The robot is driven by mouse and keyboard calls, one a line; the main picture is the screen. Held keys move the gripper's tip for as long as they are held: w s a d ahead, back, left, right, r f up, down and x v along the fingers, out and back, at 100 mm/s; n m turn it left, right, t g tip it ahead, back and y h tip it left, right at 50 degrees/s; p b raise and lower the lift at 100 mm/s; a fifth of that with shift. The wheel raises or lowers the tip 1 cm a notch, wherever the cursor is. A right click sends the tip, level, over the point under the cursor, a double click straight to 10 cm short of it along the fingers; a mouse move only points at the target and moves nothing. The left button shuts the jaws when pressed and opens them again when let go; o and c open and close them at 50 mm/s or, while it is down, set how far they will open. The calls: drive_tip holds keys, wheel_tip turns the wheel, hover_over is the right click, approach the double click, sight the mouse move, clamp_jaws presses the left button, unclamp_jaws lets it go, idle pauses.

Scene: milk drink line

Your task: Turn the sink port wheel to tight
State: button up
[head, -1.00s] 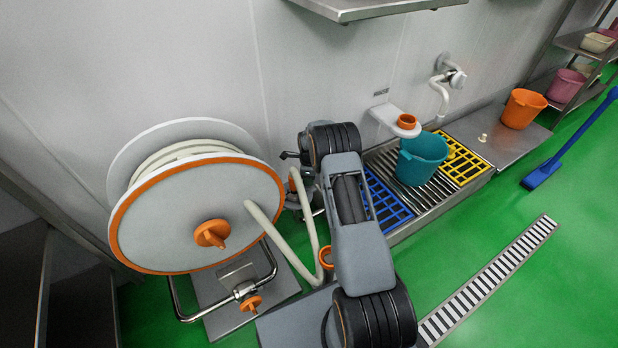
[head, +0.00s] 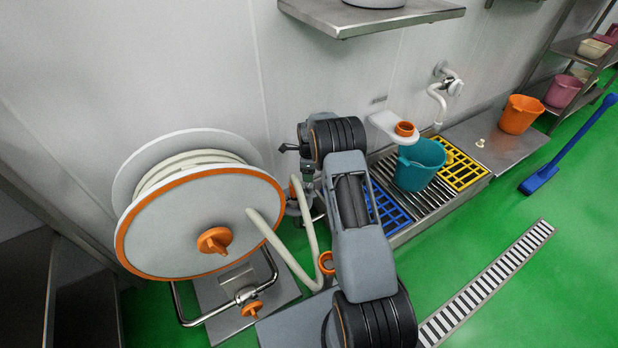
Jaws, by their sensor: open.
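The sink (head: 440,205) stands against the wall at right centre in the head view, with a blue grate (head: 388,212) and a yellow grate (head: 462,170). Above it, an orange ring-shaped part (head: 405,128) sits on a white wall bracket (head: 383,122). I cannot tell whether this is the port wheel, or how tight it is. My gripper (head: 303,208) shows only in part, left of my arm's upper joint and close to the hose. It is open and apart from the orange part; its fingertips are hard to make out.
A teal bucket (head: 418,163) stands on the sink. A large hose reel (head: 170,225) with an orange knob (head: 215,240) stands left, its pale hose (head: 285,255) looping near my arm. A steel shelf (head: 375,18) overhangs above.

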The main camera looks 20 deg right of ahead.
wheel_tip(320, 180, up, 7)
drive_tip(key=p, duration=0.1)
drive_tip(key=shift+f+p, duration=0.2)
drive_tip(key=shift+p, duration=0.1)
